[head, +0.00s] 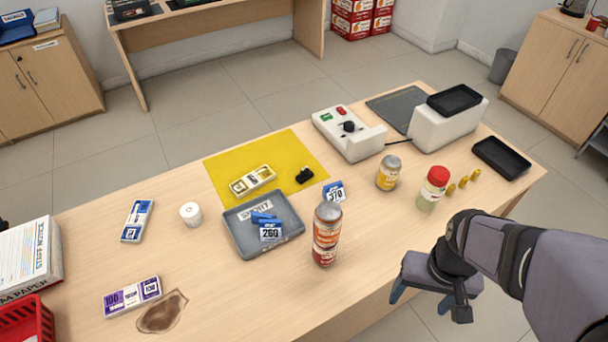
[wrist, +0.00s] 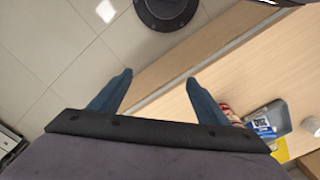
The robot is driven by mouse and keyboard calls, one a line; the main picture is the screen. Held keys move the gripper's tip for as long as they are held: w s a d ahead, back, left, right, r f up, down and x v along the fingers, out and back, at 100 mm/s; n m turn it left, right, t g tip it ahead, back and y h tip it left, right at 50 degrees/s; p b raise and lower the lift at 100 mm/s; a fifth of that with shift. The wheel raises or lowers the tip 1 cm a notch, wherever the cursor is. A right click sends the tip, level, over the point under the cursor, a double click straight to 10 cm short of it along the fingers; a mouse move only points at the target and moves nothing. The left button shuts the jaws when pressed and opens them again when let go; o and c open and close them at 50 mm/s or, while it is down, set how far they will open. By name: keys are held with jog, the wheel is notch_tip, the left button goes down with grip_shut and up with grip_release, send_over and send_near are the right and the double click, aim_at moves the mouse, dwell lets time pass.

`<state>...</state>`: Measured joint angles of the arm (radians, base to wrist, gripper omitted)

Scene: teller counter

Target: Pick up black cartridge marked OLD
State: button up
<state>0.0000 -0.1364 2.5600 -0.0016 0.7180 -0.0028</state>
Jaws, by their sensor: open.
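A small black block (head: 304,175), probably the cartridge, lies on the right part of the yellow mat (head: 228,162). No OLD mark can be read on it. Another small black piece (head: 348,127) sits on the white device (head: 362,146) further right. My gripper (head: 431,303) is at the lower right in the head view, beyond the counter's front edge and well away from both black pieces. In the wrist view its two blue fingers (wrist: 159,77) are apart with nothing between them. I cannot make out either black piece in the wrist view.
A grey tray (head: 285,250) marked SHORT holds blue-labelled pieces. A brown stain (head: 162,312) marks the counter's left front.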

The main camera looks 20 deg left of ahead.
jog(key=c, duration=0.6)
